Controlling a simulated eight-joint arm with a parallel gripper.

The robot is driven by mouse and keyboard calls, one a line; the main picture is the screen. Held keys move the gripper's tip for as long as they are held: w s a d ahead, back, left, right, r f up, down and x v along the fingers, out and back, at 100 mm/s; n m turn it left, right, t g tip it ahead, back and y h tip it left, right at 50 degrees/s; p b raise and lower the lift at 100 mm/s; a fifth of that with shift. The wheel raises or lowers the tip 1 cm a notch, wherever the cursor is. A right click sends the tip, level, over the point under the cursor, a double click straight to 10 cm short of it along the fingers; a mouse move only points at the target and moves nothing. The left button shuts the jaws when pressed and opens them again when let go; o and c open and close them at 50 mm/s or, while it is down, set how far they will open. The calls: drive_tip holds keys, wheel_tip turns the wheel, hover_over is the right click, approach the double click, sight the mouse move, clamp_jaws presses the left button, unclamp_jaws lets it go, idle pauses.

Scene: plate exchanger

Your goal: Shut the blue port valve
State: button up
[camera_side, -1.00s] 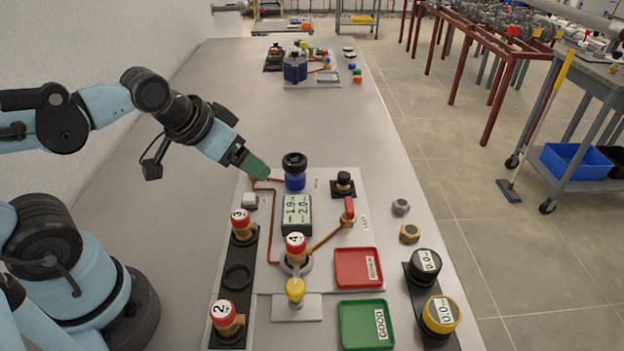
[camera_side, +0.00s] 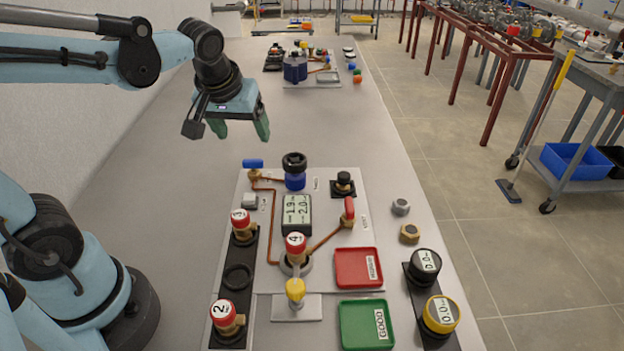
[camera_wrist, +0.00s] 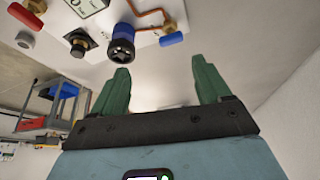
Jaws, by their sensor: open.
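The blue port valve has a blue lever handle (camera_side: 253,163) above a brass body (camera_side: 254,175), at the far left corner of the pale panel. Its handle lies about left-to-right in the side view. In the wrist view the blue handle (camera_wrist: 172,40) is at the top, beyond the fingertips. My gripper (camera_side: 240,131) is open and empty, with green fingers pointing down. It hangs in the air above and behind the valve, apart from it. The wrist view shows clear space between the fingers (camera_wrist: 160,70).
A blue jar with a black cap (camera_side: 294,172) stands right of the valve. A copper pipe (camera_side: 273,225) runs from the valve along the panel. A red-handled valve (camera_side: 348,208) and a display (camera_side: 297,214) are nearer. The table behind is clear up to another station.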

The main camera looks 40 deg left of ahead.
sight(252, 160)
drive_tip(key=w+a+f, duration=0.1)
drive_tip(key=f, duration=0.2)
drive_tip(key=w+a+f+n, duration=0.1)
drive_tip(key=w+a+f, duration=0.1)
drive_tip(key=f, duration=0.2)
drive_tip(key=w+a+f+n+g, duration=0.1)
drive_tip(key=a+f, duration=0.1)
drive_tip(key=f, duration=0.2)
drive_tip(key=shift+w+f+y, duration=0.15)
drive_tip(key=shift+w+y, duration=0.15)
drive_tip(key=shift+y, duration=0.1)
drive_tip(key=shift+c, duration=0.2)
drive_tip(key=c, duration=1)
